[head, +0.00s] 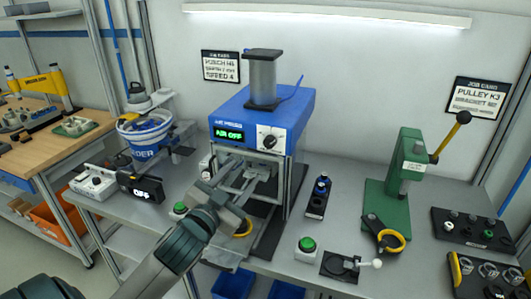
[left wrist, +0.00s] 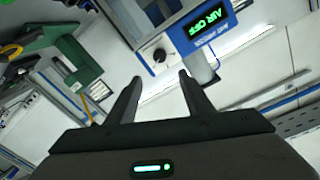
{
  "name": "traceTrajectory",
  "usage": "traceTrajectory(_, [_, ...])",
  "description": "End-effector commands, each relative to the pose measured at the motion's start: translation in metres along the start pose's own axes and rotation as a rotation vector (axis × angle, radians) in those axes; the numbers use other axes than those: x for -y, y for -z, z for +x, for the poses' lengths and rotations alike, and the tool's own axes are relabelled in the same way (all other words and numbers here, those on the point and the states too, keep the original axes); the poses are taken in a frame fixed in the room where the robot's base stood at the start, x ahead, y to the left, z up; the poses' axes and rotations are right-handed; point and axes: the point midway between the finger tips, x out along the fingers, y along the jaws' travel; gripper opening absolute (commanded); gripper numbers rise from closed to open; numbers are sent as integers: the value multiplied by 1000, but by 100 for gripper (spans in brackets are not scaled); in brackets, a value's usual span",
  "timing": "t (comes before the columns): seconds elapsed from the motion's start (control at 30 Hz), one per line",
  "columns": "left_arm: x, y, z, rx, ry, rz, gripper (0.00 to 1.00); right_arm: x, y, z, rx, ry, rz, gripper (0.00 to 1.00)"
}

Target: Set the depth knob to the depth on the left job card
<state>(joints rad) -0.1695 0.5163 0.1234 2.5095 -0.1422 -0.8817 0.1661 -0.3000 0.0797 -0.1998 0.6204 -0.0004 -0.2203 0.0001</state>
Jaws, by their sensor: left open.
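The blue air press (head: 299,103) stands at the middle back of the bench, its green display (head: 229,134) reading AIR OFF. The depth knob (head: 268,139) is a dark round knob on a white dial, right of the display. It also shows in the left wrist view (left wrist: 160,55), just beyond and between my fingertips. The left job card (head: 221,67) hangs on the wall behind; its small print is blurred, and the depth figure is not surely legible. My left gripper (head: 249,178) is open and empty, below and in front of the knob, apart from it. My right gripper is not in view.
A blue-and-white feeder bowl (head: 146,130) and a box reading OFF (head: 141,188) stand left of the press. A second job card (head: 478,98) hangs at the right.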

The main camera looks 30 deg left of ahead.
Motion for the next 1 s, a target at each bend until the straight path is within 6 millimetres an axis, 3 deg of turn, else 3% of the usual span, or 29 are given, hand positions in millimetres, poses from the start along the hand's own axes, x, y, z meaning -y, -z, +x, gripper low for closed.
traceTrajectory(0.1, [-2,-4,9,-4,2,3,47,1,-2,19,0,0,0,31])
traceTrajectory(0.33, [0,-2,38,-2,2,3,47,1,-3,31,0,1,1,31])
traceTrajectory(0.8, [2,2,121,2,1,1,47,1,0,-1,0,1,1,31])
traceTrajectory(1.0, [1,1,144,2,1,0,47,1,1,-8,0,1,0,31])
